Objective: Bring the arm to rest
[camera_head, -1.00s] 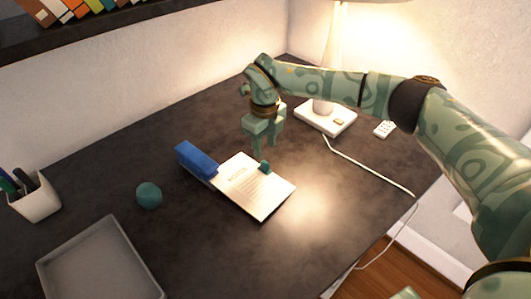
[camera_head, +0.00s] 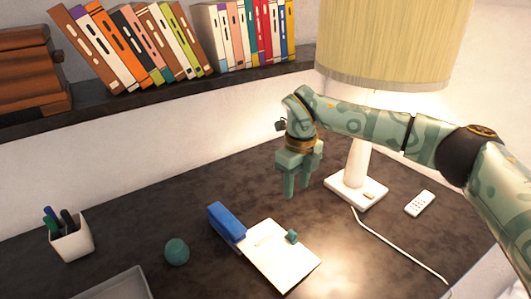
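My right arm comes in from the right, and its green patterned gripper (camera_head: 296,187) points down above the dark desk (camera_head: 110,225). Its two fingers stand apart with nothing between them. In the picture the gripper is above and behind the sheet of paper (camera_head: 282,262), left of the lamp stem. My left arm and gripper are not in view.
A blue block-like object (camera_head: 226,222) and a small teal piece (camera_head: 292,236) lie at the paper. Around them are a teal ball (camera_head: 177,251), pen cup (camera_head: 71,240), grey tray (camera_head: 118,286), lamp (camera_head: 358,188), remote (camera_head: 420,203) and bookshelf (camera_head: 150,85).

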